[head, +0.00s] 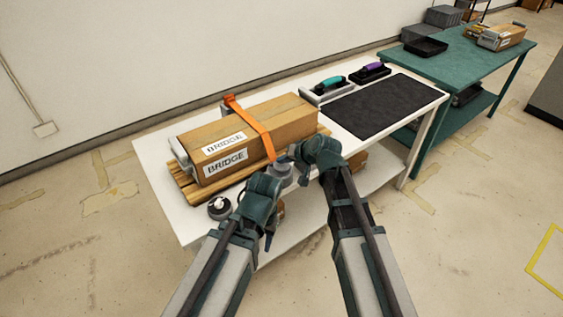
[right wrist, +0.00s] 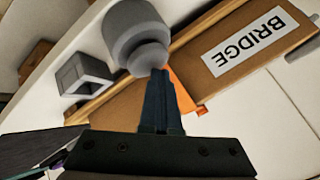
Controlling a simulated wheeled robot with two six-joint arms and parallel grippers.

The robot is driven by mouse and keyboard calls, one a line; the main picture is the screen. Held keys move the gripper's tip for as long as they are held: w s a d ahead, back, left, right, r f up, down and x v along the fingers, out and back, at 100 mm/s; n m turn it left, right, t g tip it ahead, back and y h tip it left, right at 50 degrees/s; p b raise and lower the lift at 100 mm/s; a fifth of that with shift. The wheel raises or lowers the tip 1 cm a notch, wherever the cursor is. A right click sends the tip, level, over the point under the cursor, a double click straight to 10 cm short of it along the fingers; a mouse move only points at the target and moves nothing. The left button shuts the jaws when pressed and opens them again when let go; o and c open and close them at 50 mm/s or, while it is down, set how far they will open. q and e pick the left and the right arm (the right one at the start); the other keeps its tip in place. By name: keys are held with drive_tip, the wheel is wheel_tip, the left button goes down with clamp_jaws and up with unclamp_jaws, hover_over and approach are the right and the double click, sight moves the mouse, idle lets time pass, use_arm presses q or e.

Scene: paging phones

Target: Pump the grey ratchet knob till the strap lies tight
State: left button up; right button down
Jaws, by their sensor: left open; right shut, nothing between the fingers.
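A cardboard box (head: 225,142) marked BRIDGE lies on a wooden pallet (head: 186,187) on the white table. An orange strap (head: 252,126) runs over the box, and its end also shows in the right wrist view (right wrist: 182,94). The grey ratchet knob (right wrist: 138,36) is stepped and round; it appears in the head view between my grippers (head: 281,173). My right gripper (right wrist: 162,76) is shut and empty, its fingertips close beside the knob; I cannot tell if they touch. My left gripper (head: 264,186) is open, low beside the knob; its fingers are mostly hidden.
A round dark and grey item (head: 219,207) lies at the table's front edge. A hollow grey block (right wrist: 83,75) is near the knob. Tools with teal (head: 332,81) and purple handles and a dark mat (head: 383,106) occupy the table's right part. A green table (head: 470,60) stands beyond.

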sight(283, 166)
drive_tip(key=shift+f, duration=0.25)
drive_tip(key=shift+r, duration=0.15)
idle(0.3)
drive_tip(key=shift+r+p, duration=1.3)
drive_tip(key=shift+r, duration=0.1)
wheel_tip(283, 166, up, 5)
drive_tip(key=p, duration=0.5)
